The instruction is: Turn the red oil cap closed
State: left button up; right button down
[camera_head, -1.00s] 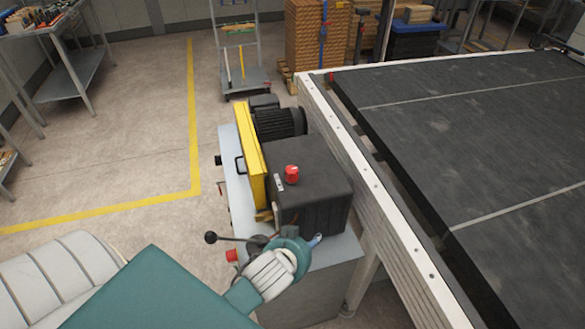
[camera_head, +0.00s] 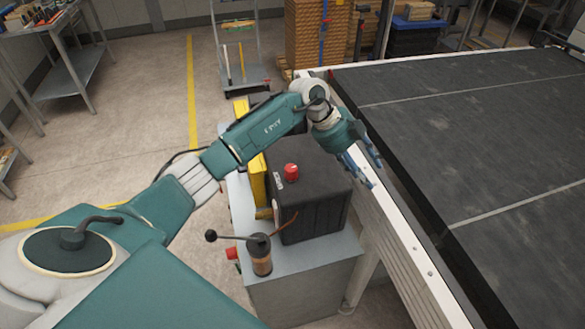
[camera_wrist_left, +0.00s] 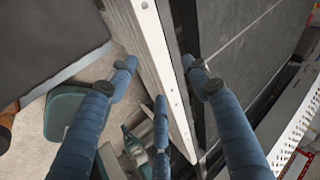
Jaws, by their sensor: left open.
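The red oil cap (camera_head: 291,172) sits on top of the black box-shaped tank (camera_head: 318,195), towards its left side. My left arm reaches across behind the cap. My left gripper (camera_head: 368,172) is to the right of the cap, by the tank's right edge and the white rail, apart from the cap. Its blue fingers are spread and empty, and they also show in the left wrist view (camera_wrist_left: 160,85). The cap is not visible in the left wrist view. My right gripper is not in view.
The black conveyor bed (camera_head: 470,130) with its white side rail (camera_head: 405,235) fills the right. A lever with a black knob (camera_head: 211,236) stands in front of the tank. A yellow guard (camera_head: 257,180) is left of the tank, partly behind my arm. Open floor lies further left.

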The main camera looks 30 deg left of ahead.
pick_arm(q)
jog(key=s+a+r+n+g+y, duration=0.1)
jog(key=s+a+n+g+y, duration=0.2)
jog(key=a, duration=1.1)
jog(key=n+y, duration=0.1)
jog(key=y, duration=0.2)
send_near(292, 168)
jog(key=f+p, duration=0.2)
jog(key=f, duration=0.2)
jog(key=f+p, duration=0.1)
jog(key=f, duration=0.4)
jog(key=shift+d+p, duration=0.2)
jog(key=shift+p, duration=0.2)
jog(key=shift+w+f, duration=0.1)
jog(key=shift+f, duration=0.55)
jog(key=c, duration=1.1)
